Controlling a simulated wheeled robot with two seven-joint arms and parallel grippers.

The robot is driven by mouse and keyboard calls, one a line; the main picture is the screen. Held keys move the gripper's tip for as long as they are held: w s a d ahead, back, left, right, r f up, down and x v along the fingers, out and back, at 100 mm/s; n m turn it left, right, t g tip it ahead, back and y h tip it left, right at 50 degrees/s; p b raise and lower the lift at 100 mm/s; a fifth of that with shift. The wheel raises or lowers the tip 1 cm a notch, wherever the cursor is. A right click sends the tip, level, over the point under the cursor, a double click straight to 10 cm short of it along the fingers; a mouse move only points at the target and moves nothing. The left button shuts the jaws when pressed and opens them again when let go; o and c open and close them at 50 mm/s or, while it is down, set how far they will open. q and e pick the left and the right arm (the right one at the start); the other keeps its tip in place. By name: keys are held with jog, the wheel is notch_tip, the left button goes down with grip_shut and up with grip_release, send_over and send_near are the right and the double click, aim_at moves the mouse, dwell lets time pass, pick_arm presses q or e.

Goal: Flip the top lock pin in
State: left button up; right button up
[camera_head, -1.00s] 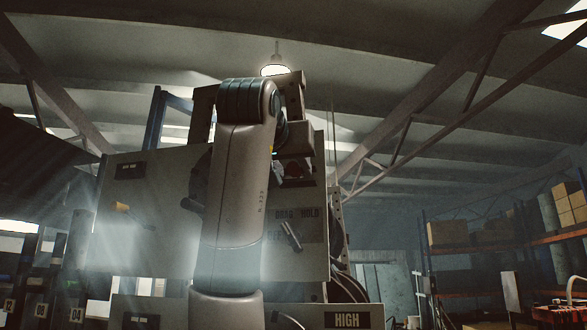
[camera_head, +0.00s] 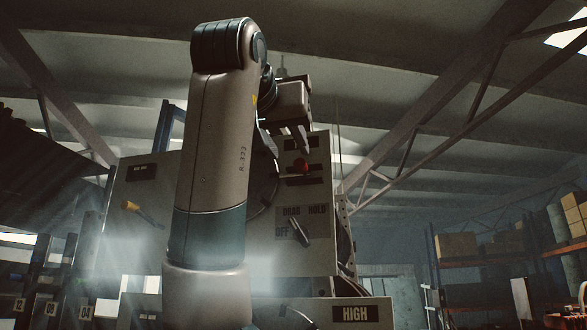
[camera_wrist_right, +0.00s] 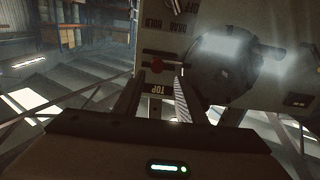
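My right gripper (camera_head: 287,138) is just above the knob in the head view. My left gripper is not in view.
A rotary switch (camera_head: 300,231) sits below the knob, and a yellow-handled lever (camera_head: 145,213) at the panel's left. A round dark part (camera_wrist_right: 225,70) bulges from the panel beside my fingers. My right arm hides the panel's middle. Shelves with boxes (camera_head: 455,246) stand at right.

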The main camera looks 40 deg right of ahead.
jog(key=b+v, duration=0.2)
jog(key=v, duration=0.6)
jog(key=shift+a+b, duration=0.35)
